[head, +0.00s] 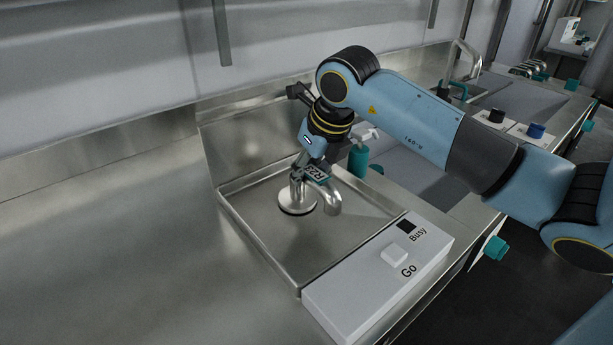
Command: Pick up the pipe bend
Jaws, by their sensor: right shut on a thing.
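The pipe bend (332,203) is a shiny metal curved tube with a round flange-like disc (297,202) at its left end. It is over the shallow steel tray (260,240), and I cannot tell whether it touches the tray floor. My right gripper (311,177) comes down from above and is shut on the pipe bend near its top. The gripper hides the upper part of the bend. My left gripper is not in view.
A white box with a Go button (394,254) and a Busy indicator (406,226) stands along the tray's front right edge. A teal bottle (358,160) stands behind the tray. A faucet (467,62) is farther back. The steel counter at left is clear.

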